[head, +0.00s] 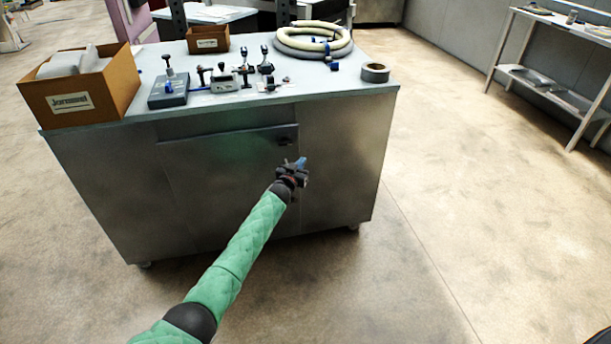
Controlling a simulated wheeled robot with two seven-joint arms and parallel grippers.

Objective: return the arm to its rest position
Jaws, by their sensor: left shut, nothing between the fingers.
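My left arm, in a green quilted sleeve, reaches in from the bottom left. My left gripper (297,168) is in front of the metal cabinet (230,190), below its top edge and close to the drawer handle. I cannot tell from this view whether it touches the cabinet front. Its fingers are shut with nothing between them. My right gripper is not in view.
On the cabinet top are an open cardboard box (110,93), a smaller box (208,39), several toggle clamps (223,80), a coiled hose (313,40) and a tape roll (375,72). A shelf table (545,22) stands right. The floor between is clear.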

